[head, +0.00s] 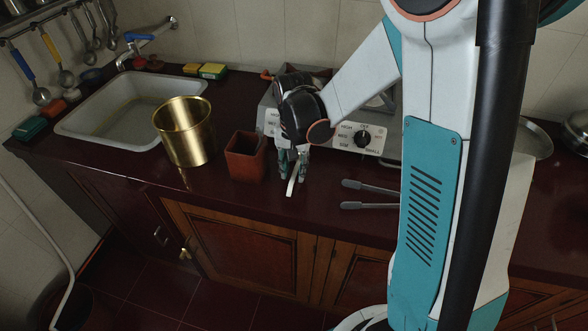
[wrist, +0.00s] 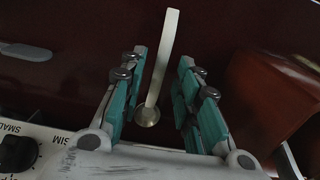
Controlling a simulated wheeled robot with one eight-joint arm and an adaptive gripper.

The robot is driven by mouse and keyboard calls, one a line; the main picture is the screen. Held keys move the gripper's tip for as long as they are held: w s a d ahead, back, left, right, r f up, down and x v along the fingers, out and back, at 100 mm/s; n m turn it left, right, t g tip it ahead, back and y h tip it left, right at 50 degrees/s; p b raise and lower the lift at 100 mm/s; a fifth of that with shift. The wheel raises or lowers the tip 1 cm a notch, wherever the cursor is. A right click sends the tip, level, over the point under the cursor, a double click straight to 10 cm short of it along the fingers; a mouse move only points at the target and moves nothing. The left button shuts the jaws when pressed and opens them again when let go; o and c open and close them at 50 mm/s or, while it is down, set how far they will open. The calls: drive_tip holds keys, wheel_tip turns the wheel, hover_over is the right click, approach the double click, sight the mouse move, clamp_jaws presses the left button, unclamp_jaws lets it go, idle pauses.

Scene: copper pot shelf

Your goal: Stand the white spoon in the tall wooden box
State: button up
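The white spoon (head: 291,187) appears to lie on the dark red counter, its pale handle toward the front edge. In the wrist view the spoon (wrist: 159,78) runs between my fingers, with its bowl nearer the palm. My gripper (wrist: 162,58) is open, pointing down, with a gap on both sides of the spoon. In the head view my gripper (head: 293,164) hides the spoon's bowl end. The tall wooden box (head: 244,163) stands upright just left of my gripper. It also shows at the right of the wrist view (wrist: 262,95). Something greyish shows at its opening.
A brass pot (head: 185,135) stands left of the box, beside the sink (head: 110,115). A white stove (head: 350,135) with knobs is behind my gripper. Two grey utensils (head: 370,187) lie to the right. Bare counter runs along the front edge (head: 225,200).

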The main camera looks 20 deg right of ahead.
sight(294, 174)
wheel_tip(294, 174, up, 11)
drive_tip(key=p, duration=0.3)
drive_tip(key=s+r+n+t, duration=0.3)
drive_tip(key=s+r, duration=0.2)
drive_tip(key=s, duration=0.3)
drive_tip(key=s+a+r+n+t, duration=0.1)
drive_tip(key=s+r+n+t, duration=0.3)
drive_tip(key=s, duration=0.4)
drive_tip(key=shift+s+r, duration=0.2)
drive_tip(key=shift+r, duration=0.55)
drive_tip(key=shift+o, duration=0.5)
drive_tip(key=shift+w+a, duration=0.1)
